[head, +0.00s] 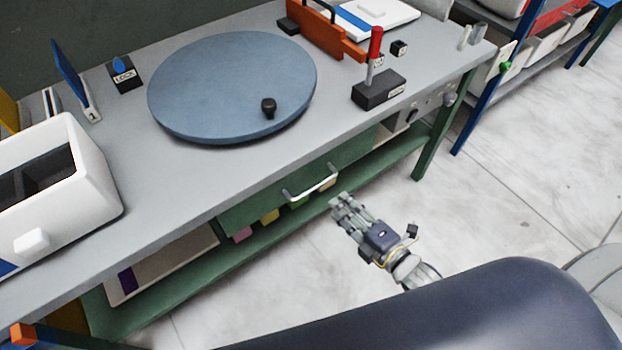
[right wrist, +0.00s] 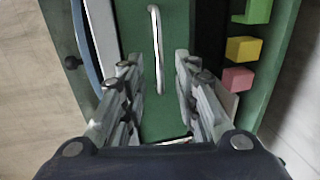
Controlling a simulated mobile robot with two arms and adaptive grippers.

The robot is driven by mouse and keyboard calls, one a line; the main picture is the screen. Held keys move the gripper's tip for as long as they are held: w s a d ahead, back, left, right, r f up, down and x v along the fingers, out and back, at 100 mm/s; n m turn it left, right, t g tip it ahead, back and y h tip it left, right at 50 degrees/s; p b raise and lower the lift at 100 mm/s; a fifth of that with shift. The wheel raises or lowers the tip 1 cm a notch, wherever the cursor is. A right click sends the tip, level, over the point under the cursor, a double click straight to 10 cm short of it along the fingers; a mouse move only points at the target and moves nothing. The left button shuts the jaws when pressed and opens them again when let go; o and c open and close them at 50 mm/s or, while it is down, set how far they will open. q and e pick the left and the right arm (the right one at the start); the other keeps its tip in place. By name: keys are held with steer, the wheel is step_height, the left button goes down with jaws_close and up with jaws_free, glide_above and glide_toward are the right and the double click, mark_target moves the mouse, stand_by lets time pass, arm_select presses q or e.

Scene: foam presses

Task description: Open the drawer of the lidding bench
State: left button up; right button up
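The lidding bench (head: 190,188) has a grey top and a green frame. Its green drawer (head: 262,199) is under the top, with a pale bar handle (head: 312,187) on its front. The drawer looks shut. My right gripper (head: 340,203) is just in front of the handle, near its right end. In the right wrist view the gripper (right wrist: 160,70) is open, and the handle (right wrist: 157,45) runs lengthwise between its two fingers with space on both sides. I see no contact with the handle. My left gripper is not in view.
Coloured blocks (right wrist: 243,48) lie on the green shelf (head: 262,240) below the drawer. A blue turntable (head: 230,85), a black block with a red-handled lever (head: 378,92) and a white box (head: 60,185) stand on top. The floor (head: 480,215) in front is clear.

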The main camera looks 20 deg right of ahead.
mark_target(318, 184)
steer(key=x, duration=1)
steer(key=shift+w+a, duration=0.15)
steer(key=shift+w, duration=0.1)
steer(key=shift+c, duration=0.3)
jaws_close()
